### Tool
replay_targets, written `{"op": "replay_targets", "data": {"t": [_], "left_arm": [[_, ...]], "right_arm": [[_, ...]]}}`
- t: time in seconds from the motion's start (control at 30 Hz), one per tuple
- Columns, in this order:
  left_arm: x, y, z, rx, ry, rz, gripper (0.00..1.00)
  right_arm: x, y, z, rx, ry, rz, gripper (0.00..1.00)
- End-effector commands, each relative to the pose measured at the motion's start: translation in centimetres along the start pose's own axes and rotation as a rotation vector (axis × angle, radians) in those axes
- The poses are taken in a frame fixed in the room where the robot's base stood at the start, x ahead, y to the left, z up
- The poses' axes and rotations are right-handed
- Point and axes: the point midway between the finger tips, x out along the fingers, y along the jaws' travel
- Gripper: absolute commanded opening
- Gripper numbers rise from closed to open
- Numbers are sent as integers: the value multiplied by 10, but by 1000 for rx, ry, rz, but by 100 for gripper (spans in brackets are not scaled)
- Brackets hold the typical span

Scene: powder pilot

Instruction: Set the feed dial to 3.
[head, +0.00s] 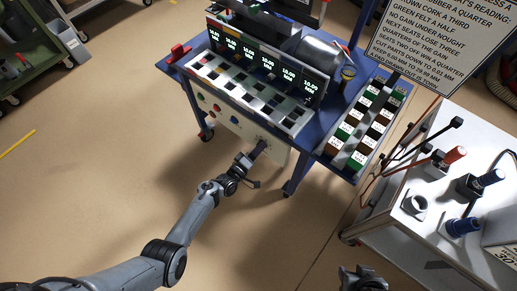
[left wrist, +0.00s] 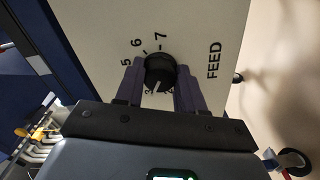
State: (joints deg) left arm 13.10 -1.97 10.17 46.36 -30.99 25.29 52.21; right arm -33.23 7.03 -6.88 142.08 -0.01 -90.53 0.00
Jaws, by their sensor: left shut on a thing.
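The feed dial (left wrist: 160,70) is a black round knob on a white panel (left wrist: 215,30), with "FEED" printed to its right in the left wrist view. The numbers 5, 6 and 7 show around its upper left side. The other numbers are mostly hidden by my gripper. A white pointer mark on the knob points down and slightly left, towards the gripper body; which number it meets I cannot tell. My left gripper (left wrist: 160,78) is shut on the dial, one finger on each side. In the head view my left gripper (head: 258,148) is at the front panel's lower right. My right gripper (head: 362,278) shows partly at the bottom edge.
The blue wheeled cart (head: 345,110) carries several lit displays (head: 268,62) and a tray of coloured blocks (head: 365,125). A white table (head: 400,215) with red and blue handled items stands at right. A text sign (head: 430,40) is above.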

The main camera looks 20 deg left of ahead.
Motion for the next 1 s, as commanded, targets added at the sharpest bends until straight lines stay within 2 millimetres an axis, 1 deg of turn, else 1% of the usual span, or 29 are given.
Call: {"op": "replay_targets", "data": {"t": [0.1,0.13,0.27,0.53,0.67,0.77,0.87,1.0], "left_arm": [[0,0,0,0,0,0,8],[0,0,0,1,0,0,43],[0,0,0,1,0,0,63],[0,0,0,1,0,0,63],[-5,0,0,2,0,-1,63],[-16,1,-1,1,0,-3,63],[-30,3,-1,1,-1,-3,63],[-56,3,-1,1,0,-4,63]], "right_arm": [[0,-1,0,3,0,-2,43],[0,-1,0,4,0,-3,43],[0,-2,0,6,1,-5,43],[0,-2,0,7,1,-5,43],[-4,-1,-2,6,1,-5,43],[-10,-1,-3,5,0,-4,43],[-18,0,-6,2,0,-1,43],[-29,2,-9,-2,-1,2,43]]}}
